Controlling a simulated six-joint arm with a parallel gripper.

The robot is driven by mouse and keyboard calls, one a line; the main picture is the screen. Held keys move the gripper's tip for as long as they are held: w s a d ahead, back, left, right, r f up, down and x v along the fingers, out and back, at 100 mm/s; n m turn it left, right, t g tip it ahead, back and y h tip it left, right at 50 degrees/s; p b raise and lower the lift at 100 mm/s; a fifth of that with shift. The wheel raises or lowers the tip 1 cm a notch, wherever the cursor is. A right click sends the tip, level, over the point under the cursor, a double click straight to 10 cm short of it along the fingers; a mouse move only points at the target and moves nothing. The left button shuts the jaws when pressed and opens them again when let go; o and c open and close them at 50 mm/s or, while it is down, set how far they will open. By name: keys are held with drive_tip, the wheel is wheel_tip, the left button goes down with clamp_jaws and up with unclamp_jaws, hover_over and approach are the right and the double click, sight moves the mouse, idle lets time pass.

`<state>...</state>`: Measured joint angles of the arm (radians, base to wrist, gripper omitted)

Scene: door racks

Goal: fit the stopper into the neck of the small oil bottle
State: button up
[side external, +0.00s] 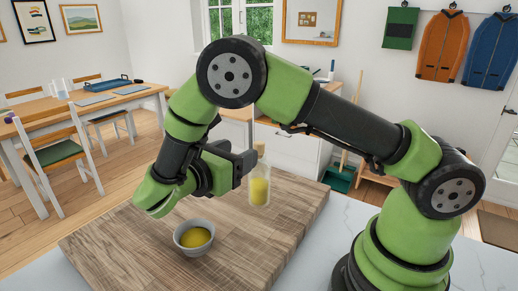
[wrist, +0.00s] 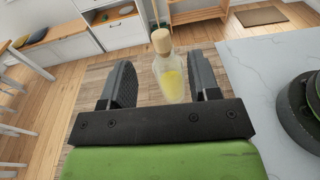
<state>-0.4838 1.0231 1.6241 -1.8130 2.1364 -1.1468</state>
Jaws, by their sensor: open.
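The small oil bottle (side external: 260,188) is clear glass with yellow oil in its lower part. It stands upright on the wooden board, beside my gripper (side external: 246,161) in the side view. The bottle also shows in the wrist view (wrist: 170,80), between or just beyond the two dark fingers of my gripper (wrist: 160,62). The gripper is open, with a gap at each side of the bottle. The tan cork stopper (wrist: 161,41) sits upright at the top of the bottle's neck. How deep it sits cannot be told. In the side view the gripper and arm crowd the neck.
A grey bowl of yellow liquid (side external: 184,246) stands on the wooden board (side external: 130,248), below my gripper. The board's right part is clear. White marble counter (side external: 318,262) surrounds the board. A dining table (side external: 150,93) with chairs stands farther off at left.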

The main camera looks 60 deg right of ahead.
sight(256, 145)
drive_tip(key=shift+n, duration=0.3)
drive_tip(key=shift+s+d+f, duration=0.1)
drive_tip(key=shift+d+f, duration=0.1)
drive_tip(key=shift+d, duration=1.4)
drive_tip(key=shift+d+f, duration=0.15)
drive_tip(key=shift+d, duration=1.5)
drive_tip(key=shift+s+d+f, duration=0.1)
drive_tip(key=shift+d+f, duration=0.1)
drive_tip(key=shift+d, duration=1.4)
clamp_jaws()
drive_tip(key=shift+r, duration=0.1)
wheel_tip(256, 145, up, 9)
drive_tip(key=shift+w+a+f+n+t+h, duration=0.1)
drive_tip(key=shift+f+n+t+h, duration=0.35)
drive_tip(key=shift+f, duration=0.65)
drive_tip(key=shift+w+d+f+n+t+h, duration=0.15)
drive_tip(key=shift+f+t, duration=0.45)
drive_tip(key=shift+f, duration=0.5)
drive_tip(key=shift+s+a+f+n+t+h, duration=0.1)
drive_tip(key=shift+a+f+n+t+h, duration=0.15)
drive_tip(key=shift+f+t, duration=0.6)
